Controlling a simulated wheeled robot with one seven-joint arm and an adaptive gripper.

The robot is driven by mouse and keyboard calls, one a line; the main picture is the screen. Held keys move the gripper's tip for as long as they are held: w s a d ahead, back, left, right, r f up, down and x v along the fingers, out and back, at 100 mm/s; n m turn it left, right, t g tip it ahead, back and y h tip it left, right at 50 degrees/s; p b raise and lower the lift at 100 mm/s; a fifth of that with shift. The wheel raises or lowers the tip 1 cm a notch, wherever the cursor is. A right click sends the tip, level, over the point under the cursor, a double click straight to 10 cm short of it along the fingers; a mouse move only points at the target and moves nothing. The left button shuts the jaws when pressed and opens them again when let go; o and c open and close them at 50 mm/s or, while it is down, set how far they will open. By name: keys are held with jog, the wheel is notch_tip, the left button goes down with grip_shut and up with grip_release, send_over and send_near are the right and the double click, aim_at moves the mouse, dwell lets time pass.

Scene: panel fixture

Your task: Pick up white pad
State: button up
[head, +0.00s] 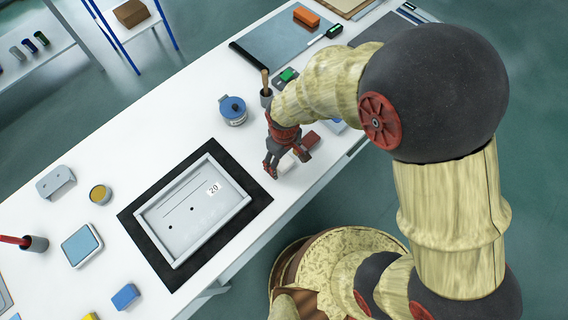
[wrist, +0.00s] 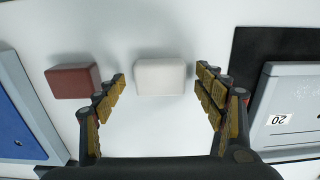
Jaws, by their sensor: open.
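The white pad (wrist: 161,77) is a small rounded block lying on the white table. In the wrist view it sits between and just beyond the tips of my gripper (wrist: 160,80), whose two fingers are spread wide and hold nothing. In the head view my gripper (head: 287,168) is low over the table, to the right of the grey panel. Part of the white pad (head: 287,163) shows between the fingers there, largely hidden by them.
A dark red block (wrist: 73,81) lies just left of the pad, close to the left finger. The grey panel (head: 240,208) marked 20 lies on a black mat (head: 133,222). A blue-lidded jar (head: 233,110) stands farther back. The table's front edge (head: 318,185) is near.

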jog(key=shift+r, duration=0.1)
jog(key=shift+c, duration=0.4)
jog(key=c, duration=1)
jog(key=shift+c, duration=0.2)
jog(key=shift+r, duration=0.1)
jog(key=shift+r+p, duration=0.4)
jog(key=shift+r, duration=0.25)
jog(key=s+r+p, duration=0.4)
jog(key=s+r, duration=0.7)
jog(key=s, duration=0.3)
jog(key=shift+r+p, duration=0.25)
jog(key=shift+p, duration=0.05)
jog(key=shift+a, duration=0.1)
